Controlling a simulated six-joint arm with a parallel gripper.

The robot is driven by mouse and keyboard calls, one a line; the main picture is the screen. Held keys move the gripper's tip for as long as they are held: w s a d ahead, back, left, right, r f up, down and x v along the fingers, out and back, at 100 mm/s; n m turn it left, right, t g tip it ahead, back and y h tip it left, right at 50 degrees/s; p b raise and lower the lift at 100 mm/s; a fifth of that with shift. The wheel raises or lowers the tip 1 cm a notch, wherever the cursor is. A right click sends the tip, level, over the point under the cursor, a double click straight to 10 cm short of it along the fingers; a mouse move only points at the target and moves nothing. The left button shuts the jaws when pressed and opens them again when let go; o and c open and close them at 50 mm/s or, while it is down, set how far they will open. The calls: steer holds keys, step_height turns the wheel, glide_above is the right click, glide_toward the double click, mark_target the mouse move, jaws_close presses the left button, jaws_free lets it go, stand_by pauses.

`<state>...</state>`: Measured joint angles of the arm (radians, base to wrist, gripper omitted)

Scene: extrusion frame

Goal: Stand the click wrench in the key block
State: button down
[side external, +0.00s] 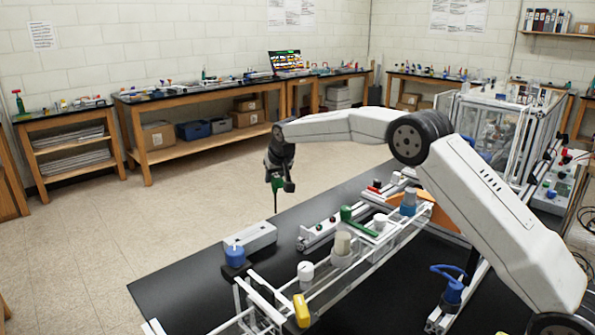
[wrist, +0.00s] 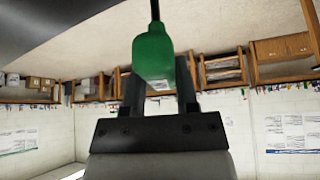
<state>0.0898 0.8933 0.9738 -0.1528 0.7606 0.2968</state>
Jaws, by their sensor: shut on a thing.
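My gripper (side external: 279,182) is shut on the green handle of the click wrench (side external: 276,200). The wrench hangs upright below the jaws with its thin dark shaft pointing down, above the black table's far edge. In the wrist view, the green handle of the wrench (wrist: 153,57) sits between the two dark fingers of my gripper (wrist: 160,88). A light grey block (side external: 250,238) lies on the table below the wrench and a little left; it may be the key block, but its holes are too small to make out.
A blue-capped pot (side external: 235,254) on a dark base stands beside the grey block. The clear extrusion frame (side external: 335,272) carries white, yellow and green parts in front. A green-handled piece (side external: 357,220) lies farther right. The black table (side external: 180,283) is bare at the left.

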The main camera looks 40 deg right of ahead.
steer(key=shift+w+a+r+n+y, duration=0.15)
steer(key=shift+w+a+n+y, duration=0.35)
steer(key=shift+a+n, duration=0.4)
steer(key=shift+w+a+r+n+y, duration=0.1)
steer(key=shift+w+a+n+y, duration=0.3)
steer(key=shift+w+a+n, duration=0.35)
steer(key=shift+s+a+f, duration=0.1)
steer(key=shift+s+f, duration=0.05)
steer(key=shift+f, duration=4.35)
steer(key=shift+c, duration=1.4)
jaws_free()
steer(key=shift+s, duration=0.1)
